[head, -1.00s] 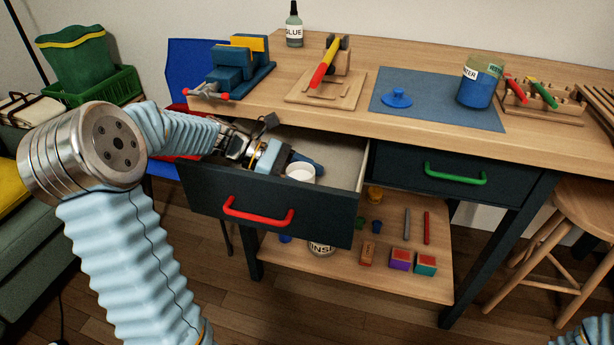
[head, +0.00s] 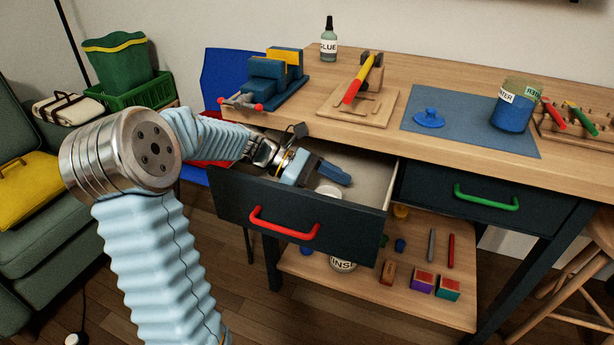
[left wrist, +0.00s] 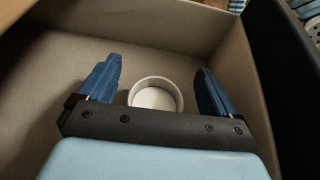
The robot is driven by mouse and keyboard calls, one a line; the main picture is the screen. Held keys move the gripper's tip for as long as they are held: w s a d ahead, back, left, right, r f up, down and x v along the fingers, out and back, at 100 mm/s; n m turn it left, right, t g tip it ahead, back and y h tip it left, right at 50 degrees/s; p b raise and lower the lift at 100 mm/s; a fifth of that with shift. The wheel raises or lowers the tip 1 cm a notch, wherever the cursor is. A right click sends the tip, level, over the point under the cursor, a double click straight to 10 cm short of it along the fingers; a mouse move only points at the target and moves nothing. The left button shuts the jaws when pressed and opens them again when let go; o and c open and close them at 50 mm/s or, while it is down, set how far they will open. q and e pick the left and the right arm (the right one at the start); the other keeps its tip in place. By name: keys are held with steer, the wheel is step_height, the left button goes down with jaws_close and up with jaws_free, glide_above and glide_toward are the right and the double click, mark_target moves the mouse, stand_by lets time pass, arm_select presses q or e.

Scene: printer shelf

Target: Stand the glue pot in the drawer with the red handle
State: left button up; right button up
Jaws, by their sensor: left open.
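A white round pot (head: 328,190), open at the top, stands upright inside the drawer with the red handle (head: 230,196); I see no label on it. It also shows in the left wrist view (left wrist: 156,95) on the drawer floor. The drawer is pulled out, and its red handle (head: 283,229) is on the dark front. My left gripper (head: 330,180) is inside the drawer, over the pot. In the left wrist view my left gripper (left wrist: 158,75) is open, its blue fingers on either side of the pot with gaps. My right gripper is not in view.
A bottle labelled GLUE (head: 328,44) stands at the back of the bench (head: 390,55). A blue vise (head: 270,78) and a wooden block with a red-handled tool (head: 358,92) are above the drawer. The green-handled drawer (head: 487,205) is shut. The drawer floor around the pot looks clear.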

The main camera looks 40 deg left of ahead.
arm_select(q)
steer(key=v, duration=1.1)
steer(key=shift+a, duration=0.25)
steer(key=shift+s, duration=0.15)
